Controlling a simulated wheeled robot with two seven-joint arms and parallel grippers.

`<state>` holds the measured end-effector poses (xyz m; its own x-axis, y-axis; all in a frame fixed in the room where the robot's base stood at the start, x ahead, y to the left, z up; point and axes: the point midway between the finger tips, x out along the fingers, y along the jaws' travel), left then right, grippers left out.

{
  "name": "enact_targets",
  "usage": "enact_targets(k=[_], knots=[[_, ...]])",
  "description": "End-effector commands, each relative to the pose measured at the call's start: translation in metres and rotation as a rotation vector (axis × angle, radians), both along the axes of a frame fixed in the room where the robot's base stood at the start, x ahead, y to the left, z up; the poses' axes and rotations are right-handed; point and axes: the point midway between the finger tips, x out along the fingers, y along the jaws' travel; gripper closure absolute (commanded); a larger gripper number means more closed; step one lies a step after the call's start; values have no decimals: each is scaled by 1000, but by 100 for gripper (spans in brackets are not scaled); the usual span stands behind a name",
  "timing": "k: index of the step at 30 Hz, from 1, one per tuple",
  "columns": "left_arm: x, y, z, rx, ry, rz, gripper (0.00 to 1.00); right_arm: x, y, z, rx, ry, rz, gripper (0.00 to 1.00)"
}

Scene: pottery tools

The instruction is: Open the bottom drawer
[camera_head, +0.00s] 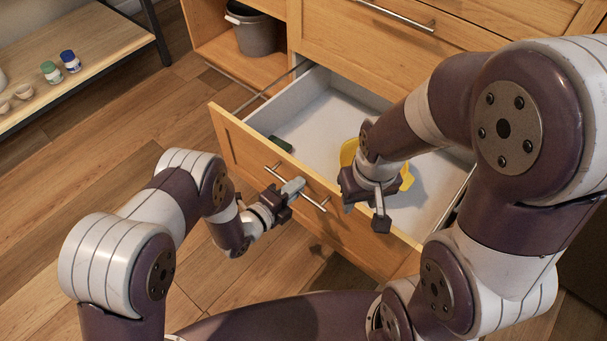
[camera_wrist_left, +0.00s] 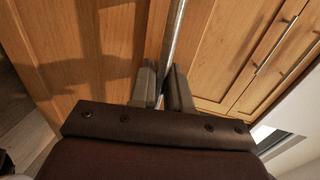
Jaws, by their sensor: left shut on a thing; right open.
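The bottom drawer (camera_head: 226,140) of the wooden cabinet stands pulled out, with its white inside showing in the head view. My left gripper (camera_head: 291,188) is at the drawer's front and shut on the metal bar handle (camera_head: 316,203). In the left wrist view the handle (camera_wrist_left: 175,45) runs between the two fingers of the left gripper (camera_wrist_left: 164,88). My right gripper (camera_head: 366,207) is open above the right part of the drawer. It partly hides a yellow object (camera_head: 348,152) in the drawer.
A small dark green object (camera_head: 281,144) lies in the drawer's left side. A closed drawer (camera_head: 385,40) with a bar handle is above. A grey bin (camera_head: 254,30) stands in the open cubby. A low shelf (camera_head: 85,55) with small jars is at the left. Wooden floor lies between.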

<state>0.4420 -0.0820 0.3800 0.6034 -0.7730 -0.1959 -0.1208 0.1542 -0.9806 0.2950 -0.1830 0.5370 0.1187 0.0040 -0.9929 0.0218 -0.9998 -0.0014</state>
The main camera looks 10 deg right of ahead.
Motion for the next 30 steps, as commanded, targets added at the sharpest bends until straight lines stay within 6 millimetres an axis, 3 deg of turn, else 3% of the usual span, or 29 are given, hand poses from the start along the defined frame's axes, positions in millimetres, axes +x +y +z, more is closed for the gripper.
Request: enact_targets(k=[12, 28, 29, 30], knots=[[-31, 40, 1, 1, 2, 2, 100, 0, 0, 21, 0, 0, 0, 57], [-36, 46, 0, 1, -1, 0, 100, 0, 0, 22, 0, 0, 0, 57], [-36, 46, 0, 1, -1, 0, 80, 0, 0, 22, 0, 0, 0, 57], [-36, 46, 0, 1, -1, 0, 71, 0, 0, 22, 0, 0, 0, 57]])
